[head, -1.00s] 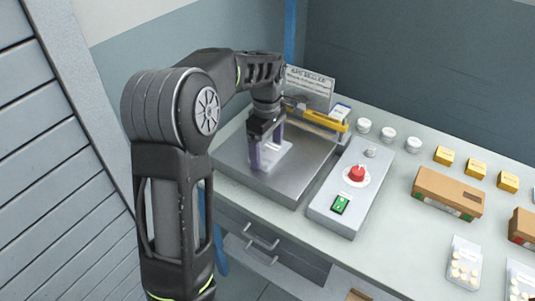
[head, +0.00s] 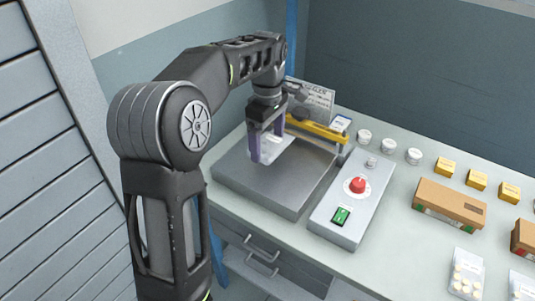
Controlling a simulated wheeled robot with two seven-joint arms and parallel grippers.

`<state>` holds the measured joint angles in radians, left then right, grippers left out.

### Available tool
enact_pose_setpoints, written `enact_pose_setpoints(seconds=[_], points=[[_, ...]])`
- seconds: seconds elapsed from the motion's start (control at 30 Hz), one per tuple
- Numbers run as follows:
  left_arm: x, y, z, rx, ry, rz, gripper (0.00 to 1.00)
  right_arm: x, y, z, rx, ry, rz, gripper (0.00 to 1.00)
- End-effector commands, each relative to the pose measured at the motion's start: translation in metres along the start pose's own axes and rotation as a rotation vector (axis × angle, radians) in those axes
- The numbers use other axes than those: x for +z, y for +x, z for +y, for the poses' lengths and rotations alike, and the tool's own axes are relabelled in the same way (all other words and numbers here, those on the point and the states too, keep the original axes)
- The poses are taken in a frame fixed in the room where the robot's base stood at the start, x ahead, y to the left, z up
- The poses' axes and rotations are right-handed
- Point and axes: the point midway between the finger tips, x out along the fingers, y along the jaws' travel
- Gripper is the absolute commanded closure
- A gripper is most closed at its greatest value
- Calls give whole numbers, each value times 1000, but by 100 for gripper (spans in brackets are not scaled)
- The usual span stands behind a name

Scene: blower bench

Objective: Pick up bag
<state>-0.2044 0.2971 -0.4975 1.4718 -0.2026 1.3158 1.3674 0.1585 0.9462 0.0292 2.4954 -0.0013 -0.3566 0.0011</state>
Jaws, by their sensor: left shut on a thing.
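My left gripper (head: 266,147) points down over the left part of the metal plate of the bench machine (head: 265,187). Its purple fingers are shut on a clear, whitish bag (head: 276,149), which hangs tilted between and beside them, apparently above the plate. Part of the bag is hidden by the fingers. Other clear bags with pale round pieces lie at the lower right, one bag (head: 466,275) in full and another at the frame edge (head: 522,287). My right gripper is not in view.
A grey control box (head: 347,215) with a red knob and green switch stands right of the plate. A yellow bar (head: 318,131) and a sign (head: 311,101) stand behind. White jars (head: 389,146), small yellow boxes (head: 476,180) and a brown carton (head: 448,203) are on the bench.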

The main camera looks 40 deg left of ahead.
Motion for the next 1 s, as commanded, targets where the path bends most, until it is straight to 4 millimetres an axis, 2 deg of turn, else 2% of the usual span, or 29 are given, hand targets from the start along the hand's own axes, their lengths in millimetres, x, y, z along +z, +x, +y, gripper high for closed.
enact_pose_setpoints(seconds=[0.1,0.23,0.87,1.0], points=[[0,-19,0,1,0,1,64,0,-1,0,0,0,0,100],[0,-29,0,-1,0,1,64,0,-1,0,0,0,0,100],[0,-30,0,-1,0,1,64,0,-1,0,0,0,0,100],[-10,-35,-4,-6,-22,-3,64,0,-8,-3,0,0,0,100]])
